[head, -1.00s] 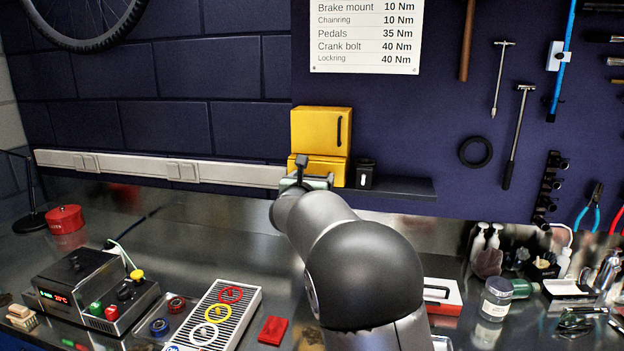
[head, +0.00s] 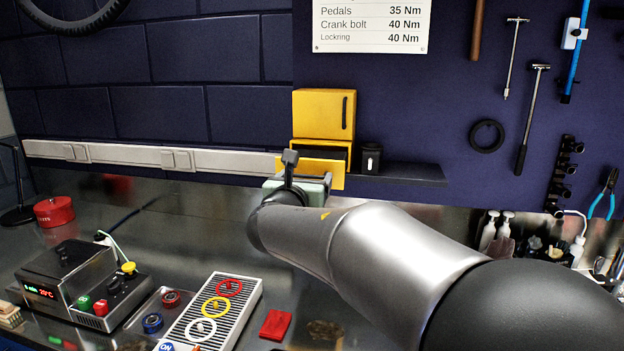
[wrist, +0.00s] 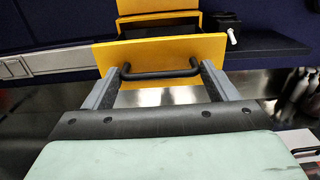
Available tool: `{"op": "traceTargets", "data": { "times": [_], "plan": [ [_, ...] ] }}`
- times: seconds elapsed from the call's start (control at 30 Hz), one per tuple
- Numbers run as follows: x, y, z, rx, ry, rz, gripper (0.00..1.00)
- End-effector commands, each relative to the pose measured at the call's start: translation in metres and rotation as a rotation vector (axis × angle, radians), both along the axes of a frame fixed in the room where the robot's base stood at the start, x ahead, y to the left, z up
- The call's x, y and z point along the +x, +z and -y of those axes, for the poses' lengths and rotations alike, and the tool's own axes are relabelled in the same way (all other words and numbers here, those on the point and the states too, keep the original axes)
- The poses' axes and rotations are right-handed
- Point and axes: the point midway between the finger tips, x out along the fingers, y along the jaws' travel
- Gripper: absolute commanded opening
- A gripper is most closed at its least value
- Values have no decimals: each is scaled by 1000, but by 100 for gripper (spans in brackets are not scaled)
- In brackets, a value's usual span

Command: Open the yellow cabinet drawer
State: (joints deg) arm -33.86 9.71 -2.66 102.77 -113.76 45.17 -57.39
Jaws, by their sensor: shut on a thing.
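The yellow cabinet (head: 323,113) stands on a dark wall shelf, with an upper door that is closed. Its lower yellow drawer (head: 331,174) is pulled part way out, and a dark gap shows behind its front. The drawer front also shows in the wrist view (wrist: 160,55), with a black bar handle (wrist: 160,73) across it. My gripper (wrist: 160,84) is shut on this handle, one finger near each end. In the head view my gripper (head: 291,172) is in front of the drawer and hides part of it.
A small black container (head: 370,158) stands right of the cabinet on the shelf (head: 415,173). Below is a metal bench with a control box (head: 75,280), a slatted rack with coloured rings (head: 216,310) and a red block (head: 275,325).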

Motion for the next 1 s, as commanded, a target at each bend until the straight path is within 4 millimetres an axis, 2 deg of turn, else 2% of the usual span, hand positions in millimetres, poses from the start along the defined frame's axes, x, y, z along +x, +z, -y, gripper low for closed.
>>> {"op": "traceTargets", "data": {
  "times": [0.07,0.33,0.47,0.57,1.0],
  "plan": [
    [1,0,4,0,-9,1,91],
    [0,0,2,0,-4,1,91],
    [-9,-1,-1,0,-2,0,91],
    [-25,-1,-3,1,-1,0,91],
    [-129,0,-20,1,-3,2,91]
  ]
}}
